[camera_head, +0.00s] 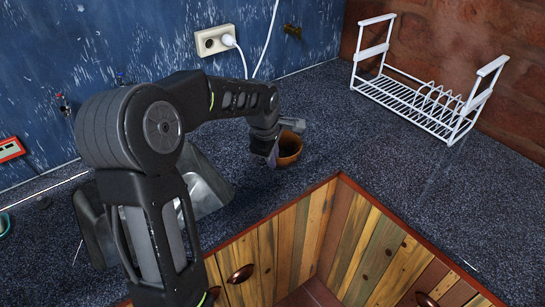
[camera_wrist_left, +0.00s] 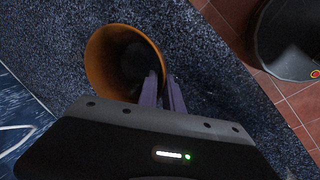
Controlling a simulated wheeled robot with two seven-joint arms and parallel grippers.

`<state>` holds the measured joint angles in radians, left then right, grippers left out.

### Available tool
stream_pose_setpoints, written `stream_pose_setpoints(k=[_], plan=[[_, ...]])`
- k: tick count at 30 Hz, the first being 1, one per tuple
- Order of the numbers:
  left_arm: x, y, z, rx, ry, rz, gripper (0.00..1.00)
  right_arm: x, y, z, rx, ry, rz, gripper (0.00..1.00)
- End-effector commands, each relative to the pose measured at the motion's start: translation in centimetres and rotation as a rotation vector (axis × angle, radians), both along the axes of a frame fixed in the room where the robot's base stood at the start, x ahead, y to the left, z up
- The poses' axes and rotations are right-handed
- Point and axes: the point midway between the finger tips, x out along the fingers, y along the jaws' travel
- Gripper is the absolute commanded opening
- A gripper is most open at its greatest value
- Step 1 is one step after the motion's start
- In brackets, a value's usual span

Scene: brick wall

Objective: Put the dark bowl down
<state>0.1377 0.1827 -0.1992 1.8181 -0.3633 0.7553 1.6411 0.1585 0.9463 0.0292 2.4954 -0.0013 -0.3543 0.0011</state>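The dark bowl (camera_head: 290,150) is brown-orange outside with a dark inside. It is at the countertop in the middle of the head view, partly hidden by my left gripper (camera_head: 273,157). In the left wrist view the bowl (camera_wrist_left: 104,62) shows its open mouth. There my left gripper (camera_wrist_left: 164,92) has one purple finger inside the bowl and one outside, close together with the rim wall between them. I cannot tell whether the bowl's base touches the counter. My right gripper is in neither view.
A white wire dish rack (camera_head: 420,100) stands on the speckled dark countertop (camera_head: 350,140) at the right. A wall socket (camera_head: 213,40) with a plug and white cables is behind. Wooden cabinets (camera_head: 275,245) drop away below the counter's front edge. Counter between bowl and rack is clear.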

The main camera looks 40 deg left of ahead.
Motion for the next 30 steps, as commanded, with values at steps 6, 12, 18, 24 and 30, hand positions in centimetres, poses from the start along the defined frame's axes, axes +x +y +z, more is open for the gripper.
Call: stream_pose_setpoints(k=[6,12,18,24,30], plan=[[0.0,0.0,0.0,0.0,0.0,0.0,0.25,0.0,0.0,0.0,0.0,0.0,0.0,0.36],[0.0,0.0,0.1,0.0,0.0,0.0,0.25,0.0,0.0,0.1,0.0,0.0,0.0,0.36],[-0.2,0.0,1.1,0.0,-0.002,0.0,0.25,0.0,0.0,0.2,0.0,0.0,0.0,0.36],[-1.0,-0.3,4.3,0.001,-0.006,0.0,0.25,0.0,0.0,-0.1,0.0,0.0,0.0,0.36],[-2.3,-0.5,8.4,0.001,-0.006,0.0,0.25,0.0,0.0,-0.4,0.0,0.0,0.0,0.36]])
